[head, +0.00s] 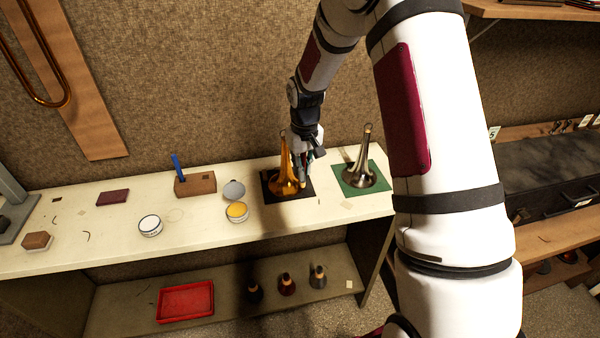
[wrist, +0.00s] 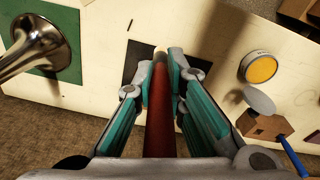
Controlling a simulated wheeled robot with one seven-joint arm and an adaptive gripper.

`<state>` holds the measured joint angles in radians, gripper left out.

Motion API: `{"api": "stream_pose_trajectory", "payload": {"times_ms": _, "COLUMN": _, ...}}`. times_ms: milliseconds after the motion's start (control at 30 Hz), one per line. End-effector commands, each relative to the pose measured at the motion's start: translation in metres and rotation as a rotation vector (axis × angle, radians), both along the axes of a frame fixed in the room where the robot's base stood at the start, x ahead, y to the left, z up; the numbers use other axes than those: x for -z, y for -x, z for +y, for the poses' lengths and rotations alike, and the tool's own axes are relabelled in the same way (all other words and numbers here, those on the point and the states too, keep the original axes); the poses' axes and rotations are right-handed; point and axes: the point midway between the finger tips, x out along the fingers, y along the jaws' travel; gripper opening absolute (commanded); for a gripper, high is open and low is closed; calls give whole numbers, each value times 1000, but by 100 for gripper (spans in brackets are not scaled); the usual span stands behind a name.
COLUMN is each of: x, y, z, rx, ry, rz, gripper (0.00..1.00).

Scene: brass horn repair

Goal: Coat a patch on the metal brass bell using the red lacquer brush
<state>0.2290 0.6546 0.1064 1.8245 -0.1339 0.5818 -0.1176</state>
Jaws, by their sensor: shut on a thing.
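My gripper (head: 306,170) is low over the bench, just right of an orange-gold bell (head: 285,183) on a black mat (head: 303,190). A duller brown metal bell (head: 361,174) stands flare-down on a green mat (head: 378,182); it also shows at the left of the wrist view (wrist: 38,48). In the wrist view my gripper (wrist: 160,78) is shut on the red brush (wrist: 159,125), its pale tip pointing away over the black mat. The orange-gold bell is not visible there. Whether the brush touches a bell cannot be told.
An open yellow tin (head: 237,210) with its lid (head: 234,190), a white tin (head: 150,226) and a wooden block (head: 196,184) holding a blue-handled brush (head: 178,166) stand left of the bells. The lower shelf holds a red tray (head: 186,301) and several small bottles (head: 287,285).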

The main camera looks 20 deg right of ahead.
Motion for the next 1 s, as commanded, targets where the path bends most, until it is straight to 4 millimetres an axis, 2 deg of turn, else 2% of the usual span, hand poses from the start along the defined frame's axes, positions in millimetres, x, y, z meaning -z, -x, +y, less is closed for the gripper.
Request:
{"api": "stream_pose_trajectory", "payload": {"times_ms": 267, "x": 11, "y": -9, "z": -1, "rx": 0, "ry": 0, "rz": -4, "gripper": 0}}
{"api": "stream_pose_trajectory", "payload": {"times_ms": 800, "x": 53, "y": -42, "z": -7, "rx": 0, "ry": 0, "rz": -23, "gripper": 0}}
{"api": "stream_pose_trajectory", "payload": {"times_ms": 1000, "x": 59, "y": -47, "z": -9, "rx": -1, "ry": 1, "rz": -28, "gripper": 0}}
